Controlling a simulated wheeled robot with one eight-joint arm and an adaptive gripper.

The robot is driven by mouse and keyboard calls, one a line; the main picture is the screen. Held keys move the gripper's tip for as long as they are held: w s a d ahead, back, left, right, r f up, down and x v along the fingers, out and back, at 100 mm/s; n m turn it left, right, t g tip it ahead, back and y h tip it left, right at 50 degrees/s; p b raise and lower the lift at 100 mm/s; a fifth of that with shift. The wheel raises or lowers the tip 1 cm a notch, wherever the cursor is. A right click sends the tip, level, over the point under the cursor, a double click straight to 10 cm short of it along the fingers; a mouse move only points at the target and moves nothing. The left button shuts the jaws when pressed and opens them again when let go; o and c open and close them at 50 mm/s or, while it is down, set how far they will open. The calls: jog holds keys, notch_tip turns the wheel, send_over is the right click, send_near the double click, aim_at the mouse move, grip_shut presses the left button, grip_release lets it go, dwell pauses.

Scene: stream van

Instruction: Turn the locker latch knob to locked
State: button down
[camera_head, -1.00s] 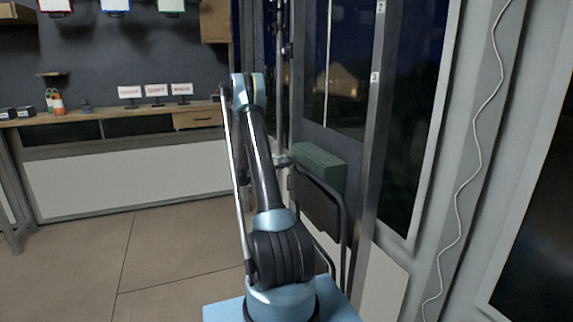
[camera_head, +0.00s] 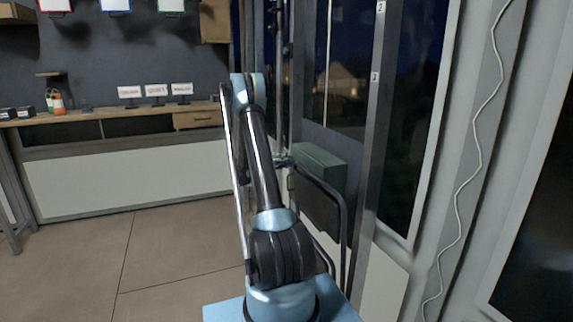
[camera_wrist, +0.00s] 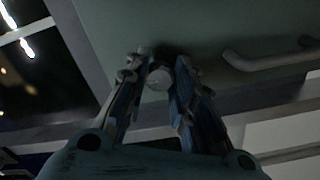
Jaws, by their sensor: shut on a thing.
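In the wrist view, my gripper (camera_wrist: 158,75) has its two fingers on either side of a small pale round latch knob (camera_wrist: 158,79). The fingers are shut on it. The knob sits against a dull grey-green panel, the locker face (camera_wrist: 195,25). The wrist view is dark, so no mark on the knob or its turn angle can be read. In the head view I cannot make out the knob or my fingertips; my arm stands in the middle.
A bar handle (camera_wrist: 270,62) sticks out of the panel to the right of my fingers. In the head view, a green box (camera_head: 320,166) and a dark folding frame (camera_head: 325,205) stand close right of my arm. A counter (camera_head: 110,118) runs along the back; the left floor is clear.

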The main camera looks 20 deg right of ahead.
jog(key=shift+s+f, duration=0.15)
jog(key=shift+s, duration=0.05)
jog(key=c, duration=1.6)
grip_release()
jog(key=shift+c, duration=0.2)
jog(key=o, duration=0.3)
jog(key=shift+w, duration=0.1)
jog(key=a, duration=1.2)
